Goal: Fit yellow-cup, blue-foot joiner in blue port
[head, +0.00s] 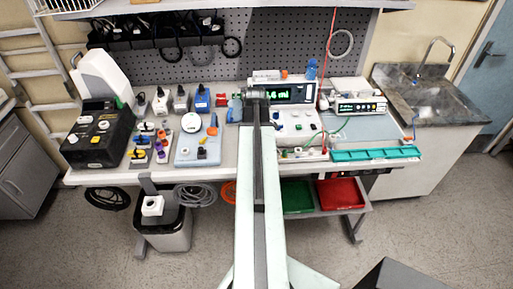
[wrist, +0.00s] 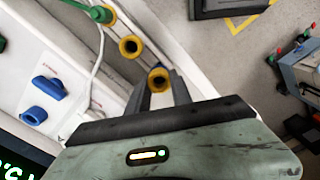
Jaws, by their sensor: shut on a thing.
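My gripper (wrist: 161,92) is shut on a joiner whose yellow cup (wrist: 158,79) shows between the two grey fingers in the wrist view. A second yellow cup (wrist: 130,46) stands just beyond, in line with the held one, and another yellow ring with a green plug and hose (wrist: 101,13) is farther along. The blue port cannot be made out, and I cannot tell whether the held joiner touches anything. In the head view my arm covers part of the white pump (head: 296,126) with the green display.
In the head view, a teal tray (head: 375,154) lies right of the pump. A tray of small coloured joiners (head: 152,142) and a black unit (head: 100,133) stand left.

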